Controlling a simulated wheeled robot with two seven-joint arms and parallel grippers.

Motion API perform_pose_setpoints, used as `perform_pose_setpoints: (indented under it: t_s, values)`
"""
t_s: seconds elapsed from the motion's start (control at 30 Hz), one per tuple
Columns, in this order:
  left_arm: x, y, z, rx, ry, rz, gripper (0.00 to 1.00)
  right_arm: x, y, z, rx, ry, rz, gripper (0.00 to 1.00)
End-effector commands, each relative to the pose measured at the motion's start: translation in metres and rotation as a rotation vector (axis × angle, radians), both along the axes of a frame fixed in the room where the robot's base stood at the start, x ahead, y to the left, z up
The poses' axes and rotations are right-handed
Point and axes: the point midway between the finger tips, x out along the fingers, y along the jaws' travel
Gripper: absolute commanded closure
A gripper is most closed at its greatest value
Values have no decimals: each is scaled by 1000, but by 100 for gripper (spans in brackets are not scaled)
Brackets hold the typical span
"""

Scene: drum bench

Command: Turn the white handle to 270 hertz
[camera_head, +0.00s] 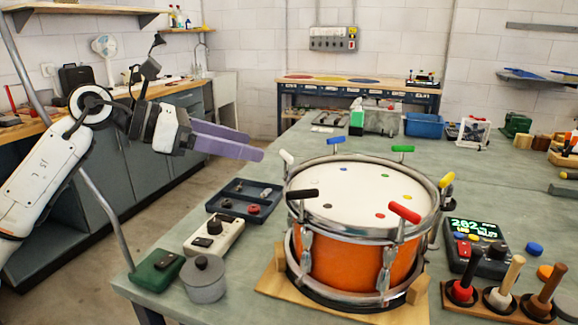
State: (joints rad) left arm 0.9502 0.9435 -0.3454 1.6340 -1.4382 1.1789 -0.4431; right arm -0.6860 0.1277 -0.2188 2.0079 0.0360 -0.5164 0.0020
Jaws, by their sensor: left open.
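The orange drum (345,258) stands on a wooden base, with coloured tuning handles around its metal rim. The white handle (287,158) sticks up at the rim's back left. The other handles are blue (335,141), green (402,149), yellow (447,180), red (404,212) and black (303,194). A tuner (474,245) at the drum's right has a green display that seems to read about 282. My left gripper (256,147) is open and empty, left of the white handle and apart from it. My right gripper is not in view.
A dark parts tray (230,187), a white box (214,238), a grey lidded pot (204,283) and a green box (155,270) lie left of the drum. Wooden-handled tools (506,283) stand at the front right. The bench behind the drum has free room.

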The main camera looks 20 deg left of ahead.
Motion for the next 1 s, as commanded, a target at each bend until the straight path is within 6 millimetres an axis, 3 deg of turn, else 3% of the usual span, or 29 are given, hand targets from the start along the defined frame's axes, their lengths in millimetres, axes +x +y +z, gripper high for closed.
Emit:
perform_pose_setpoints:
  t_s: [0.53, 0.97, 1.0]
  values:
    - [52, -63, -31, -3, 1, -4, 41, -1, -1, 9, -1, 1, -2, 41]
    - [59, -71, -38, 0, 2, -3, 41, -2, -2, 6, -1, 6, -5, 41]
    - [59, -71, -37, 0, 2, -3, 44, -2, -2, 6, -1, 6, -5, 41]
